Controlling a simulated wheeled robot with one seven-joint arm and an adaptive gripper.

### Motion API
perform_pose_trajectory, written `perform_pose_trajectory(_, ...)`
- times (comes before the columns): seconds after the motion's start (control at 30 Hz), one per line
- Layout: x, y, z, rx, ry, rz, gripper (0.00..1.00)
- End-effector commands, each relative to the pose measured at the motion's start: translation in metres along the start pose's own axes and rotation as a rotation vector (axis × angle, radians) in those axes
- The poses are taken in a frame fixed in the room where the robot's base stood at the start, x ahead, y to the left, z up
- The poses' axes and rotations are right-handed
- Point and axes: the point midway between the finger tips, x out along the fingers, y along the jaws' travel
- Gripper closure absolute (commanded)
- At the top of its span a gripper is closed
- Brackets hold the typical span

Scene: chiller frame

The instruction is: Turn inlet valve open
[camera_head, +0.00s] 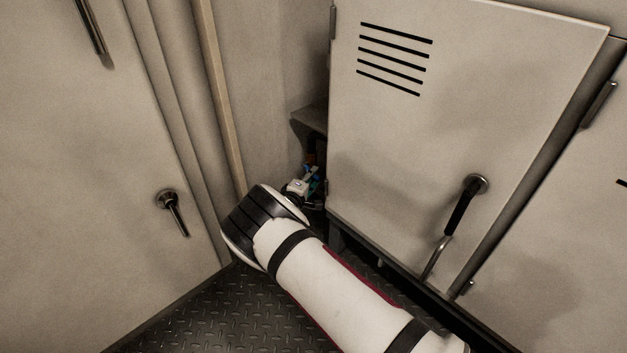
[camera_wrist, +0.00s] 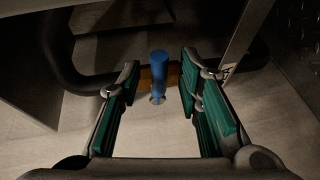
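The inlet valve shows in the wrist view as a blue handle (camera_wrist: 159,72) standing out over a brass-coloured body (camera_wrist: 147,79) on a dark pipe (camera_wrist: 82,82). My gripper (camera_wrist: 160,85) is open, with green-padded fingers on either side of the blue handle and a gap on both sides. I cannot tell whether the handle lies fully between the fingertips in depth. In the head view my gripper (camera_head: 304,186) reaches into the gap left of a vented door, and the valve is mostly hidden there.
The vented door panel (camera_head: 470,130) stands close to the right of my arm, with a black lever handle (camera_head: 462,205). A closed door with a small handle (camera_head: 172,210) is at left. A grey ledge (camera_head: 311,121) lies above the gripper. Patterned floor (camera_head: 215,315) is below.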

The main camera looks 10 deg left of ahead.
Motion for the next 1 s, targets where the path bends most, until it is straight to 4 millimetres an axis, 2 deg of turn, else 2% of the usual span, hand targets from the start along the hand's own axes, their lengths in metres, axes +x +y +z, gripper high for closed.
perform_pose_trajectory(0.17, 0.0136, -0.0006, 0.0004, 0.001, 0.000, -0.001, 0.68)
perform_pose_trajectory(0.47, 0.0155, 0.0005, 0.0001, 0.000, 0.000, 0.000, 0.68)
perform_pose_trajectory(0.63, 0.0153, 0.0004, 0.0001, 0.000, 0.000, 0.000, 1.00)
perform_pose_trajectory(1.0, 0.0118, 0.0017, 0.0008, -0.011, -0.003, -0.005, 1.00)
